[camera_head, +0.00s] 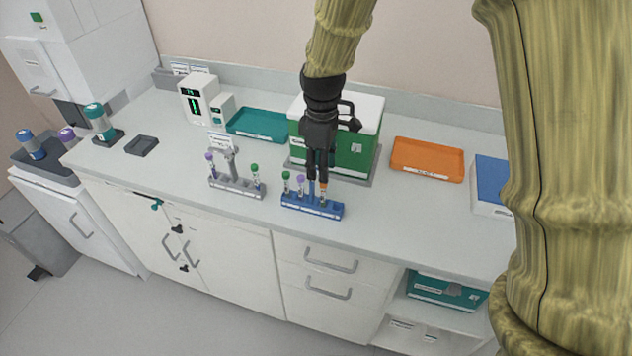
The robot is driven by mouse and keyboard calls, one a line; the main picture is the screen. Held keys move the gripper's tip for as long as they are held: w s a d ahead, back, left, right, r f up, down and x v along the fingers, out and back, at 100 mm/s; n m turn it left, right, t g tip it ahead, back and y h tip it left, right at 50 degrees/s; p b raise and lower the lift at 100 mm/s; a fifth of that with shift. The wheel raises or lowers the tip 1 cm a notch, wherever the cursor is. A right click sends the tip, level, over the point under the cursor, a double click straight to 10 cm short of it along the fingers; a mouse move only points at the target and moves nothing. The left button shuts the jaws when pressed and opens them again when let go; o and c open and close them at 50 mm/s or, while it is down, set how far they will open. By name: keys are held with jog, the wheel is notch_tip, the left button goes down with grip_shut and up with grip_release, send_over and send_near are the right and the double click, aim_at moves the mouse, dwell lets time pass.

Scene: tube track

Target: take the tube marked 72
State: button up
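A blue rack (312,206) stands near the front edge of the counter and holds tubes. One has a green cap (286,175), one a purple cap (301,180) and one an orange cap (323,187). A grey rack (236,187) to the left holds a purple-capped tube (210,158) and a green-capped tube (255,169). The tube labels are too small to read, so I cannot tell which is marked 72. My gripper (318,174) points down over the blue rack, close to the orange-capped tube. I cannot tell whether it touches or grips anything.
Behind the racks are a green box (360,152) with a white lid, a teal tray (258,125) and an orange tray (427,160). A blue-topped box (490,186) is at the right. A white device (198,100) stands at the back left. The counter right of the blue rack is clear.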

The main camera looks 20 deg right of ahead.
aim_at(324, 187)
jog(key=f, duration=0.1)
jog(key=f+p, duration=0.1)
jog(key=f, duration=0.1)
jog(key=s+f+p, duration=0.1)
jog(key=f, duration=0.1)
jog(key=shift+f, duration=0.2)
jog(key=shift+s+d+f+p, duration=0.2)
jog(key=shift+f+p, duration=0.2)
jog(key=shift+p, duration=0.1)
jog(key=shift+w+f+p, duration=0.2)
jog(key=shift+f+p, duration=0.25)
jog(key=shift+f, duration=1.05)
jog(key=shift+s, duration=0.25)
jog(key=shift+f, duration=0.15)
